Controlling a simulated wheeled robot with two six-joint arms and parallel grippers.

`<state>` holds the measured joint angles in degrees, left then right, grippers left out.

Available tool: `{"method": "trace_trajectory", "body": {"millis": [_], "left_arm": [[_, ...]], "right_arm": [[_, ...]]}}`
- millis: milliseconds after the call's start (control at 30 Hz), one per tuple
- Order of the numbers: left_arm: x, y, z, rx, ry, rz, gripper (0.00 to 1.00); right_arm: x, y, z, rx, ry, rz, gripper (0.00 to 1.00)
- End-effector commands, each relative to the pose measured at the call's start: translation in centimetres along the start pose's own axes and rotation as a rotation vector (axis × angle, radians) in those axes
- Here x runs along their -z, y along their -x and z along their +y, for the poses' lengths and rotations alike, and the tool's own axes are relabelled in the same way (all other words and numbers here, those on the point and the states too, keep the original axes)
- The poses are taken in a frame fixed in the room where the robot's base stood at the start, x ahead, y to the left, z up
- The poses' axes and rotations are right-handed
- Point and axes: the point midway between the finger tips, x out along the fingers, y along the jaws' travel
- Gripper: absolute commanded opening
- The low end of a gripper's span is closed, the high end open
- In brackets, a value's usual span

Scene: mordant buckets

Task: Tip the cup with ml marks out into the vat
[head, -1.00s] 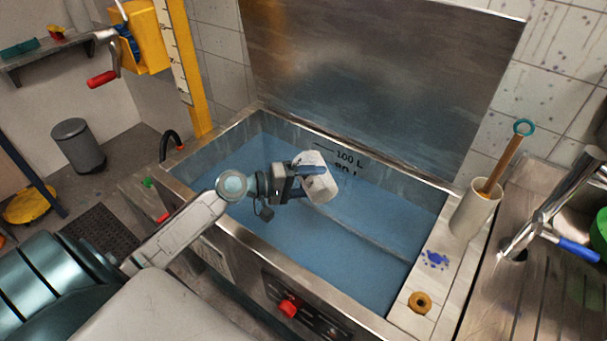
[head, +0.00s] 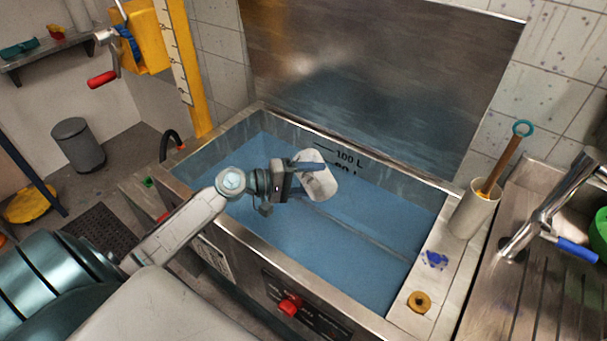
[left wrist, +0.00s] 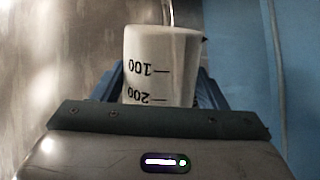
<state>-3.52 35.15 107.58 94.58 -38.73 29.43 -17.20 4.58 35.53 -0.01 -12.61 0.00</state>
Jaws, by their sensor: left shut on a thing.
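The white cup with ml marks (head: 319,184) is held tilted over the vat (head: 390,292). Its black 100 and 200 marks read upside down on the cup (left wrist: 160,50) in the left wrist view. My left gripper (head: 303,167) is shut on the cup, with a blue finger across its side. The vat is a wide steel-rimmed basin with a blue inside and a 100 L mark on its back wall. A thin pale streak shows beyond the cup's far end in the wrist view; I cannot tell whether it is liquid. The cup's inside is hidden.
A raised steel lid (head: 380,70) stands behind the vat. A white holder (head: 474,212) with a wooden-handled tool and a brown ring (head: 419,302) are on the right ledge. A tap (head: 545,215) stands farther right. A yellow post (head: 183,65) rises at the back left.

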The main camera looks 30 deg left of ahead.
Motion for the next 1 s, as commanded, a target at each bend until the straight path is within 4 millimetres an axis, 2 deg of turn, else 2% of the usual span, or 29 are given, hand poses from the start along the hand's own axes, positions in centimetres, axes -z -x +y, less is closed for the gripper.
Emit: {"method": "trace_trajectory", "body": {"millis": [600,700,867,1000], "left_arm": [[0.2,0.1,0.3,-0.006,0.049,-0.008,0.36],[-1.0,-0.4,-1.9,0.022,-0.152,0.021,0.36],[-1.5,-0.5,-1.5,0.032,-0.23,0.037,0.36],[-1.9,-0.6,-2.1,0.036,-0.269,0.043,0.36]], "right_arm": [[0.0,0.2,-0.1,0.001,-0.001,0.0,0.21],[-0.2,-1.8,-0.2,0.001,0.0,0.0,0.21],[-0.1,-1.7,-0.2,0.001,-0.001,0.001,0.21],[-0.2,-2.3,-0.2,0.001,0.0,0.001,0.21]]}}
